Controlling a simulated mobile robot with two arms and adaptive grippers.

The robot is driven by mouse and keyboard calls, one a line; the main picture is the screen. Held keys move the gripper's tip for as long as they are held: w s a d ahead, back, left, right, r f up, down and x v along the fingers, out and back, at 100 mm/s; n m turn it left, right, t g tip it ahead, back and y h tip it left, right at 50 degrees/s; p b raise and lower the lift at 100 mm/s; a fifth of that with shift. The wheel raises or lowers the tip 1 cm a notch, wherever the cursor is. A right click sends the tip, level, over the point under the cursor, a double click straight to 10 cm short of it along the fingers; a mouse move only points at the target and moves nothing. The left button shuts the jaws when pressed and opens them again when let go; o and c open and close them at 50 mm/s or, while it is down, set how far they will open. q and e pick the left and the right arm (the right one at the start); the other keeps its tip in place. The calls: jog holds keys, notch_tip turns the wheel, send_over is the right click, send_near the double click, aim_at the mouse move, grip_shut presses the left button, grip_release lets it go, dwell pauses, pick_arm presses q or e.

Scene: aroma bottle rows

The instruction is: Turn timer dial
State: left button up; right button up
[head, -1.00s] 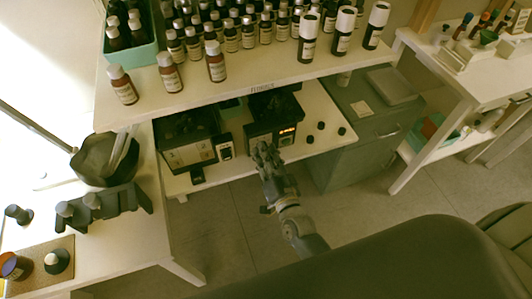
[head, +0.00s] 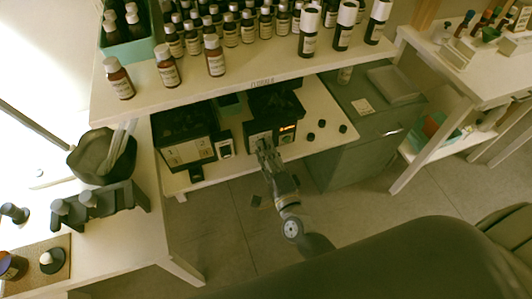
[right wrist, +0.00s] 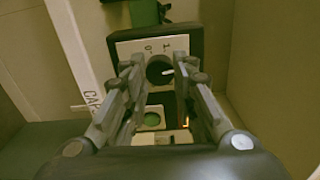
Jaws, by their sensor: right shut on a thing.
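A black device (head: 290,109) with an orange-lit display stands on the lower shelf under the bottle table. Its timer dial (right wrist: 160,67) is a round black knob with a white pointer, on a pale face marked 0 and 1. The pointer points to the right in the right wrist view. My right gripper (head: 263,142) is at the device's front, with its fingers (right wrist: 160,76) shut on the dial from both sides. In the head view the gripper hides the dial. A green round button (right wrist: 152,119) shows between the fingers. My left gripper is not in view.
Another dark device (head: 187,153) with a pale front stands to the left on the lower shelf. Small black knobs (head: 319,124) lie to the right. The table edge (head: 255,85) with rows of bottles overhangs the shelf. A grey cabinet (head: 365,145) stands to the right.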

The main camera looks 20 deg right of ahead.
jog(key=m+b, duration=0.2)
jog(key=m, duration=0.3)
jog(key=shift+m, duration=0.4)
dwell(0.4)
jog(key=o, duration=1.1)
jog(key=s, duration=1.2)
jog(key=shift+d, duration=0.25)
jog(key=shift+f, duration=0.1)
